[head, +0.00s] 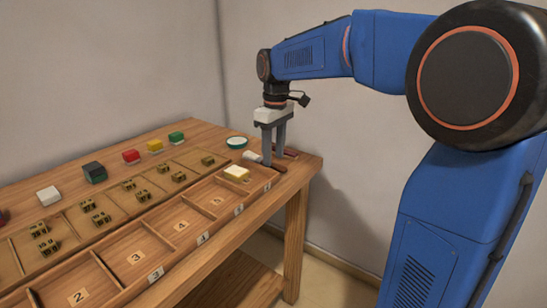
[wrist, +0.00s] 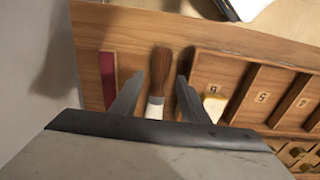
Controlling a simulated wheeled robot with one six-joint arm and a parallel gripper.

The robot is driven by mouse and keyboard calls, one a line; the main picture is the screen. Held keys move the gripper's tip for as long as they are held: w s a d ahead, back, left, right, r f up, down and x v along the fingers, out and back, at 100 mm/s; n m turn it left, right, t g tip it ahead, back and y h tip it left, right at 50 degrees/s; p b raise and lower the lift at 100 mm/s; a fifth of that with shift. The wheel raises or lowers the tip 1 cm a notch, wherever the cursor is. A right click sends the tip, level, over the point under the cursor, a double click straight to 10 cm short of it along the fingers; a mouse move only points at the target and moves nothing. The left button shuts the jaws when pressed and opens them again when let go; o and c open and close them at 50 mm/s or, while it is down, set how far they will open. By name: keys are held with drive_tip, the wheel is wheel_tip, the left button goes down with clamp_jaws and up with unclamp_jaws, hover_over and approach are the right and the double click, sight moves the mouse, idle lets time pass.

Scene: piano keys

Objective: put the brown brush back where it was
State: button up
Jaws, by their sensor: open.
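The brown brush (head: 278,167) lies on the table's far right end, beside the row of numbered compartments. In the head view its white end (head: 252,156) points left, and my gripper hides part of it. In the wrist view the brush (wrist: 160,66) shows its brown handle between my fingers and its white part nearer the palm. My gripper (head: 273,158) points down over it, with the open fingers on either side in the wrist view (wrist: 170,74). I cannot tell whether either finger touches the brush.
A cream block (head: 236,172) sits in the end compartment next to the brush. A dark red strip (wrist: 108,76) lies on the brush's other side. A round green-rimmed dish (head: 237,142) stands behind. Coloured blocks and small brass pieces line the table to the left.

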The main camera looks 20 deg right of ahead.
wheel_tip(320, 180, up, 10)
drive_tip(key=shift+s+d+r, duration=0.15)
drive_tip(key=shift+s+r, duration=0.05)
drive_tip(key=shift+r, duration=0.05)
drive_tip(key=s+d+f+m+t, duration=0.1)
drive_tip(key=s+f+m, duration=0.1)
drive_tip(key=s+f, duration=0.4)
drive_tip(key=s+d+f+m+t, duration=0.2)
drive_tip(key=s+f, duration=0.5)
drive_tip(key=s, duration=0.7)
drive_tip(key=s+d+f+m+t, duration=0.1)
drive_tip(key=s+d+f+m, duration=0.1)
drive_tip(key=s+f, duration=0.5)
drive_tip(key=s+m, duration=0.1)
drive_tip(key=s, duration=0.2)
drive_tip(key=shift+s+f, duration=0.15)
drive_tip(key=shift+s, duration=0.05)
